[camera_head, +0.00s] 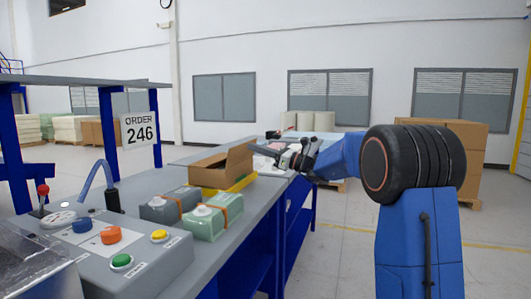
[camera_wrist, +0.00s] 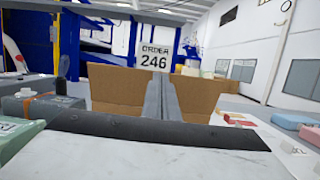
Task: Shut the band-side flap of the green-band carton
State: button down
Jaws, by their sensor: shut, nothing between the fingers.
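An open brown carton (camera_head: 210,173) stands on the bench in the head view, with a flap (camera_head: 240,161) raised on its right side. No green band shows on it in either view. My gripper (camera_head: 278,157) is just right of the carton, at about the height of the raised flap. In the wrist view brown cardboard (camera_wrist: 112,88) spreads behind my gripper's grey fingers (camera_wrist: 162,92), which are pressed together and empty. I cannot tell whether they touch the cardboard. The fingers and the wrist's pale housing hide the carton's lower part.
The carton sits in or against a yellow tray (camera_head: 243,184). Two strapped packages, one grey (camera_head: 160,209) and one green (camera_head: 203,226), lie nearer on the bench. A button panel (camera_head: 150,262) is at the front. An order sign (camera_head: 139,131) hangs behind.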

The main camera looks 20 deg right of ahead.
jog(key=shift+w+a+r, duration=0.1)
jog(key=shift+w+a, duration=0.2)
jog(key=shift+a, duration=0.1)
jog(key=shift+w+a+g+h, duration=1.05)
jog(key=shift+a+g+h, duration=0.35)
jog(key=shift+h, duration=0.45)
jog(key=shift+w+a+g+h, duration=1.05)
jog(key=shift+a+g+h, duration=0.2)
jog(key=shift+a+h, duration=0.45)
jog(key=shift+w+a+g+h, duration=1.05)
jog(key=shift+a+g+h, duration=0.3)
jog(key=shift+h, duration=0.6)
jog(key=shift+x, duration=0.95)
jog(key=shift+w, duration=0.1)
jog(key=shift+r, duration=0.1)
jog(key=shift+r, duration=0.7)
